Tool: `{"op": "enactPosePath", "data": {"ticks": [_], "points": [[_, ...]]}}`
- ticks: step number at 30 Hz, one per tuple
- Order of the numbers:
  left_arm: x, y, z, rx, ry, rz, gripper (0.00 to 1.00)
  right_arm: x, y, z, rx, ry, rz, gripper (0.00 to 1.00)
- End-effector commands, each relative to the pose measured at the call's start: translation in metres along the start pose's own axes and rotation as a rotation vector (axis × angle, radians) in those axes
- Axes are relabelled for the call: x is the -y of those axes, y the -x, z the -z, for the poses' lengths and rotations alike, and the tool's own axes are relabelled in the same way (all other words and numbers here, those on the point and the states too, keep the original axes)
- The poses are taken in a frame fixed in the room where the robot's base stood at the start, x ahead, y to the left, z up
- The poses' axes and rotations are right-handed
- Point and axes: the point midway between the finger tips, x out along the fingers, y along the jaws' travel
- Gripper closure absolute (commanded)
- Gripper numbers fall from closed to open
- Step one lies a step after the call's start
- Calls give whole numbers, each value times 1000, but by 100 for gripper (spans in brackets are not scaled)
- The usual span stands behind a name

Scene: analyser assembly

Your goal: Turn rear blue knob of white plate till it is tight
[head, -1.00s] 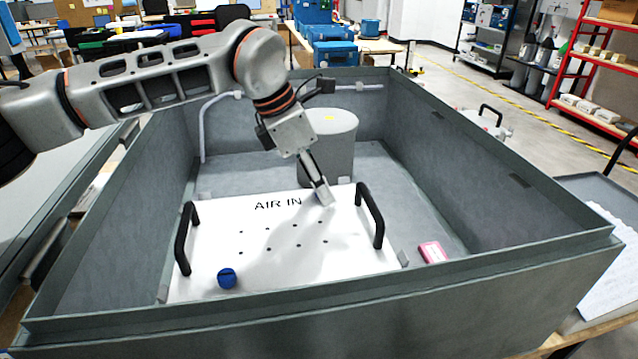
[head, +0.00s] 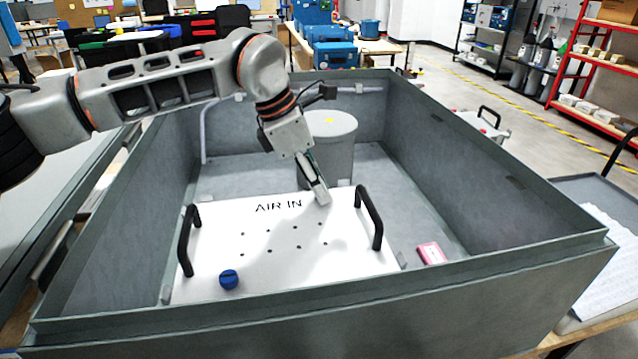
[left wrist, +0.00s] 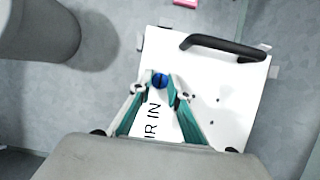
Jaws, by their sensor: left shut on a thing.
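The white plate (head: 230,248) lies flat in the grey bin, with "AIR IN" lettering and a black handle at each side. The rear blue knob (left wrist: 159,81) shows in the left wrist view, between my left gripper's fingertips (left wrist: 160,84). In the head view my left gripper (head: 323,198) points down at the plate's rear edge and hides that knob. The left gripper is shut on the rear knob. A second blue knob (head: 229,279) sits at the plate's front left. My right gripper is not in view.
A grey cylinder (head: 332,135) stands behind the plate, close to my left gripper. A pink box (head: 431,253) lies on the bin floor at right. The bin's high walls (head: 500,165) surround the plate. The floor right of the plate is mostly clear.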

Motion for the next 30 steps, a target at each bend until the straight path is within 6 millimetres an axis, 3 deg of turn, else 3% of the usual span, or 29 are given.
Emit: {"op": "enactPosePath", "data": {"ticks": [7, 8, 9, 22, 30], "points": [[0, 0, 0, 0, -2, 1, 100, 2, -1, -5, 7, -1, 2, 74], [0, 0, 0, 1, -2, 1, 75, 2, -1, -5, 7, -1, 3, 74], [0, 0, 0, 1, -2, 1, 66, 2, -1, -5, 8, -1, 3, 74], [-1, 6, 0, 1, 0, -1, 66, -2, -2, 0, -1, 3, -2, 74], [-1, 52, 0, 2, 0, -4, 66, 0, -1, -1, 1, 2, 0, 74]]}}
